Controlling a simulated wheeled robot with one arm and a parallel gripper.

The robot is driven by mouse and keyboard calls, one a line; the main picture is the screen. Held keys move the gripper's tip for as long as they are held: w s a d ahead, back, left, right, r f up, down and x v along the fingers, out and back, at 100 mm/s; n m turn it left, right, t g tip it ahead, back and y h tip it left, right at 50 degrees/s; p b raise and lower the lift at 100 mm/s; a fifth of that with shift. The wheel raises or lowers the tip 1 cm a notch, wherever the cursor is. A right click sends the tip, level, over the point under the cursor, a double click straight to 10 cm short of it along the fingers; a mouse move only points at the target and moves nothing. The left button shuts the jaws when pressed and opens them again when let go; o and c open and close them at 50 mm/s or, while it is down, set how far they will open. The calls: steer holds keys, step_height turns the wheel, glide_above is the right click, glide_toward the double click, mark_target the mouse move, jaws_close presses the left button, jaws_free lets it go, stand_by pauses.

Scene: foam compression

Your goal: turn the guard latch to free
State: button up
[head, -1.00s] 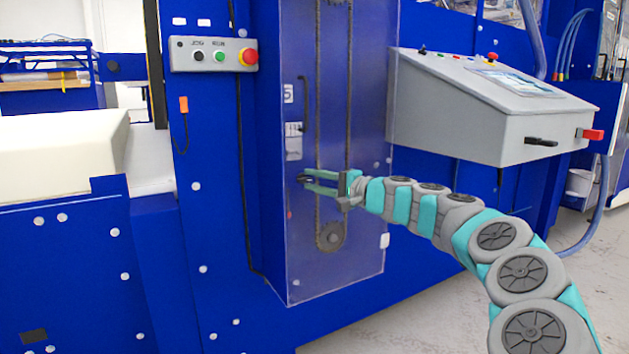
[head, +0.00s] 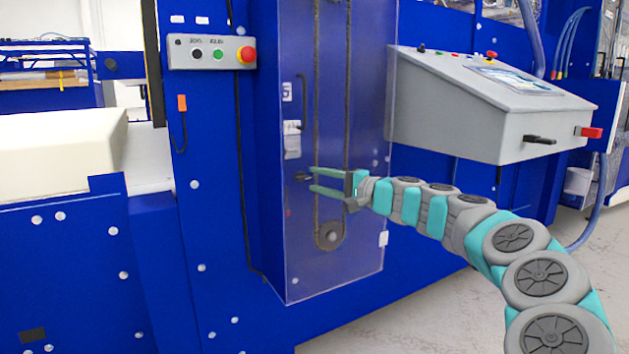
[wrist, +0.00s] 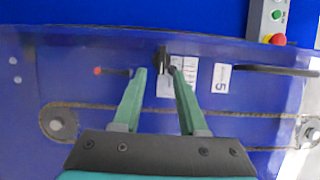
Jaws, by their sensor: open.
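The guard latch (head: 302,177) is a small dark handle on the clear guard panel (head: 362,240). In the head view it lies roughly level, just left of my fingertips. In the wrist view the black latch (wrist: 163,58) stands upright in the picture, just beyond my fingertips and closer to the right finger. My gripper (head: 314,179) is open and empty, its two fingers one above the other, with the tips short of the latch. In the wrist view my gripper (wrist: 156,72) shows a clear gap between its fingers. The latch's base is partly hidden by the right fingertip.
A white label plate (head: 292,140) and a label with a 5 (head: 287,92) sit above the latch. A chain and sprocket (head: 329,236) run behind the panel. A button box with a red stop (head: 246,55) is up left. A grey console (head: 450,125) stands to the right.

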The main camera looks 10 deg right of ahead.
steer(key=v, duration=0.6)
steer(key=s+a+f+n+g, duration=0.3)
steer(key=s+a+n+g, duration=0.4)
steer(key=s+a, duration=0.95)
steer(key=s+a+f+n+g+h, duration=0.2)
steer(key=s+a+f+g, duration=0.1)
steer(key=s+a+f, duration=0.3)
steer(key=s+d+f+g+h, duration=0.2)
steer(key=s+d+f, duration=0.3)
steer(key=s, duration=0.4)
steer(key=s+d+f+g+h+p, duration=0.1)
steer(key=s+d+f+h, duration=0.3)
steer(key=s+f, duration=0.3)
steer(key=s+d+f+n+g+h, duration=0.1)
steer(key=s+d+f+g+h, duration=0.1)
steer(key=s+d+f, duration=0.4)
steer(key=s+h, duration=0.1)
steer(key=s, duration=0.3)
steer(key=shift+s+d+g+h, duration=0.3)
steer(key=shift+s, duration=0.1)
